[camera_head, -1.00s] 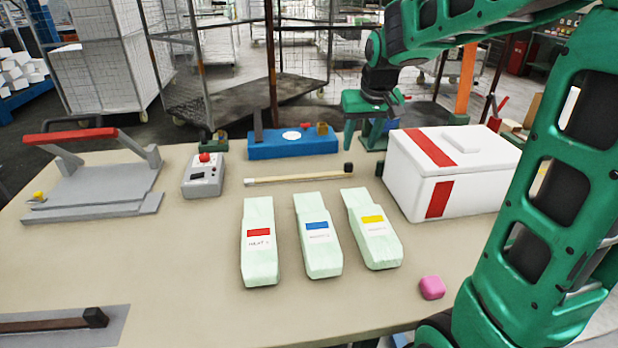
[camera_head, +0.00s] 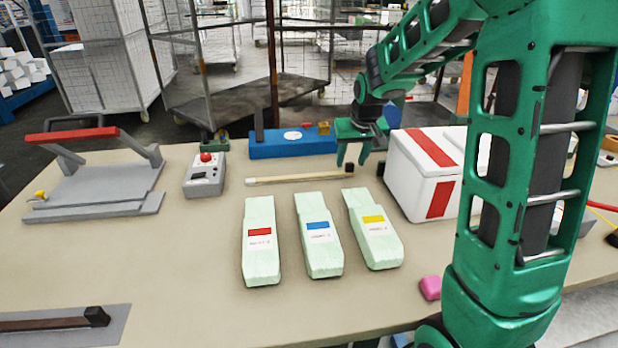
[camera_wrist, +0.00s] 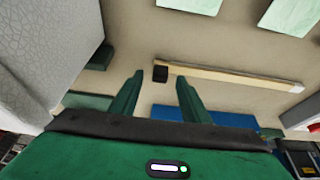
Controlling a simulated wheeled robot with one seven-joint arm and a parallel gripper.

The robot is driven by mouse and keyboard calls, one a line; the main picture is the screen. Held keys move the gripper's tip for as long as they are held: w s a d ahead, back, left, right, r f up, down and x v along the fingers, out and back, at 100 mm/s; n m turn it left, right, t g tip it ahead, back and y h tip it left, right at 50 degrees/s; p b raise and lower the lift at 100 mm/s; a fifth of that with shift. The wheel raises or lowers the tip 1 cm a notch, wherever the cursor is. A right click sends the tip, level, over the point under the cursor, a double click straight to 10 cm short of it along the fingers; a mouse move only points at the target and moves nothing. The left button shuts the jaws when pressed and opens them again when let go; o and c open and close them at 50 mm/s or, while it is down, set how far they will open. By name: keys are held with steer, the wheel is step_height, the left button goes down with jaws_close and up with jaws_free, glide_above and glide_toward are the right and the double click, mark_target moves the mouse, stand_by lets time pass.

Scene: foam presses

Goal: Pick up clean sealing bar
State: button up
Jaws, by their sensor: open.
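A pale sealing bar with a black end block (camera_head: 300,179) lies flat on the table, behind three pale green packs. It also shows in the wrist view (camera_wrist: 230,77), running right from its black end. A dark brown bar with a black end (camera_head: 50,323) lies at the front left on a grey mat; I take the pale one as the clean bar. My gripper (camera_head: 352,164) is open and points down over the black end of the pale bar. In the wrist view its fingertips (camera_wrist: 160,78) appear on either side of that black end, with nothing held.
A white box with red stripes (camera_head: 426,176) stands close to the right of my gripper. A blue block (camera_head: 293,147) sits behind the bar. A grey press with a red handle (camera_head: 95,185) and a control box with a red button (camera_head: 204,178) stand left.

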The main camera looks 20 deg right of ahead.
steer(key=shift+w+f, duration=0.2)
steer(key=shift+f, duration=0.25)
jaws_close()
steer(key=shift+r, duration=0.2)
